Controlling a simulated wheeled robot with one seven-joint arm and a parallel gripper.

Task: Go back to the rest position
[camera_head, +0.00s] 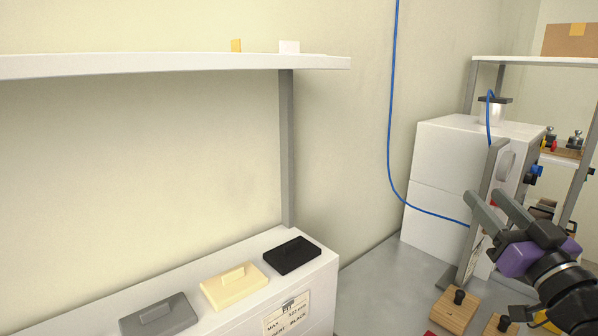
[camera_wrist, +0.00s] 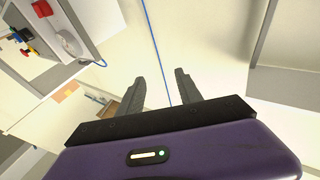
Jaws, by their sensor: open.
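My gripper (camera_head: 490,205) is at the right of the head view, with its purple body and two grey fingers pointing up and to the left. The fingers are apart with nothing between them. In the wrist view my gripper (camera_wrist: 160,88) also shows its two dark fingers spread, with only the wall and a blue hose (camera_wrist: 158,50) behind. It is raised in front of the white box machine (camera_head: 440,165) and above the grey worktop (camera_head: 375,290).
A white ledge holds a grey block (camera_head: 158,316), a cream block (camera_head: 234,287) and a black block (camera_head: 291,256). Wooden blocks (camera_head: 455,310) lie below my gripper. A grey post (camera_head: 482,210) stands close behind my fingers. A white shelf (camera_head: 180,64) runs along the wall.

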